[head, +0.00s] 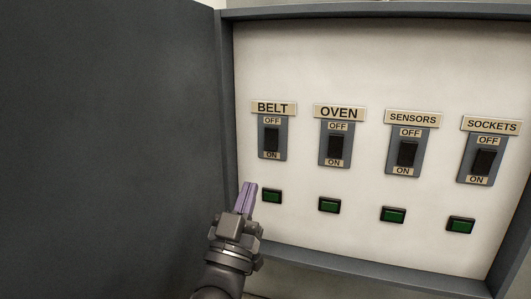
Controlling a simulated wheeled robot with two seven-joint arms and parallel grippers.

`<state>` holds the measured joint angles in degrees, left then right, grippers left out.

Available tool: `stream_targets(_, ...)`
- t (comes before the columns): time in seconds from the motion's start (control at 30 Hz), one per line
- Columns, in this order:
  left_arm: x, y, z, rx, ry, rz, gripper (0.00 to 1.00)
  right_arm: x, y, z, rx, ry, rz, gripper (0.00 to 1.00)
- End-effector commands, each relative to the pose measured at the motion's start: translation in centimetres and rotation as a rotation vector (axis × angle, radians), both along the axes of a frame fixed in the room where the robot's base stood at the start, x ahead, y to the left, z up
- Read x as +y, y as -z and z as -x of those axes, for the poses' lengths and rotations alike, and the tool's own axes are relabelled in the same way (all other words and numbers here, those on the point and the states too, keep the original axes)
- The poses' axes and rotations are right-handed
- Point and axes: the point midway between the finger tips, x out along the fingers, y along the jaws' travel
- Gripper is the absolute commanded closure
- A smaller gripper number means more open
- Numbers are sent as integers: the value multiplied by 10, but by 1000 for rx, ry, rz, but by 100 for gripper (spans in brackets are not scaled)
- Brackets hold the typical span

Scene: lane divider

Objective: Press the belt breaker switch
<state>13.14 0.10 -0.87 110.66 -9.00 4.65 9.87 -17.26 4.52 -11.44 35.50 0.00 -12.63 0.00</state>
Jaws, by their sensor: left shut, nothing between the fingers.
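The belt breaker switch (271,139) is a black rocker on a grey plate under the label BELT, leftmost in the row on the white panel. OFF is marked above it and ON below it. A dark green indicator (272,196) sits under it. My left gripper (249,186) has purple fingers, shut and empty, pointing up. Its tips appear below and left of the belt switch, just left of the green indicator. I cannot tell how far they are from the panel. My right gripper is not in view.
The oven (334,149), sensors (407,153) and sockets (484,162) switches stand to the right, each with a green indicator below. A grey frame (229,110) edges the panel. A large dark grey door or wall (110,140) fills the left side.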

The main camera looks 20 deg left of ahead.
Motion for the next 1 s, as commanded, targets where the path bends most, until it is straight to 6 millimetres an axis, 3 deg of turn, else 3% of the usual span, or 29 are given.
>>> stream_targets(0.03, 0, -11, -8, -3, 0, 0, 100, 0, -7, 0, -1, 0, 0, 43)
stream_targets(0.27, -2, -41, -48, -1, 1, 1, 100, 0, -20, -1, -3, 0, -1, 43)
stream_targets(0.5, -3, -34, -82, 2, 0, 1, 100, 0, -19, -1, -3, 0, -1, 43)
stream_targets(0.9, -3, -33, -88, 1, 1, 1, 100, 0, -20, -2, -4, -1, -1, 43)
stream_targets(1.0, -3, -28, -92, -2, 0, 0, 100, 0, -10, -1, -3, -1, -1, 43)
